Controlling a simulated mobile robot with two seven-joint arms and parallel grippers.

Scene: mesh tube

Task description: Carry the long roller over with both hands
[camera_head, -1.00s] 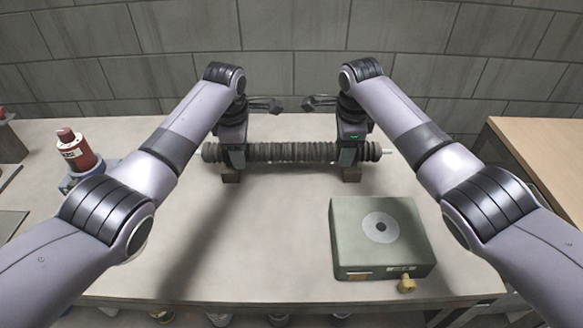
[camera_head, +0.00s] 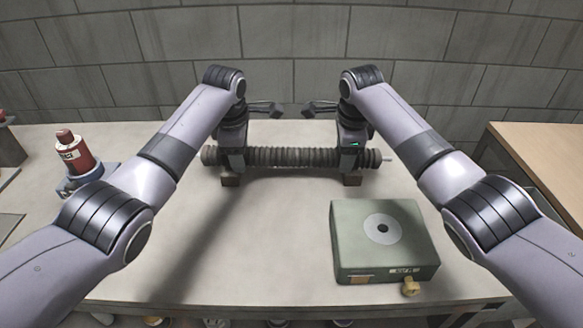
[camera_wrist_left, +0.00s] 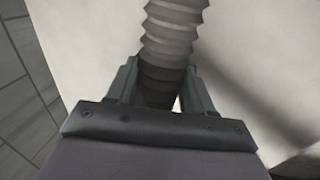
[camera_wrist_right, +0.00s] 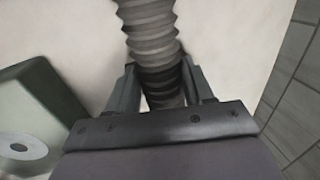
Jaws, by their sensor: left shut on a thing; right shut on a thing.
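The long roller (camera_head: 290,157) is a dark, ribbed, tube-like bar lying level across the back of the table, with thin light pins at its ends. My left gripper (camera_head: 232,160) is shut around it near its left end. My right gripper (camera_head: 352,158) is shut around it near its right end. In the left wrist view the ribbed roller (camera_wrist_left: 172,35) runs between the fingers. In the right wrist view the roller (camera_wrist_right: 150,35) also runs between the fingers. Whether it touches the blocks below cannot be told.
A green box (camera_head: 408,240) with a round disc and brass knob sits at front right. A red bottle (camera_head: 75,152) stands at left. The table's middle (camera_head: 270,230) is clear. A block wall is behind.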

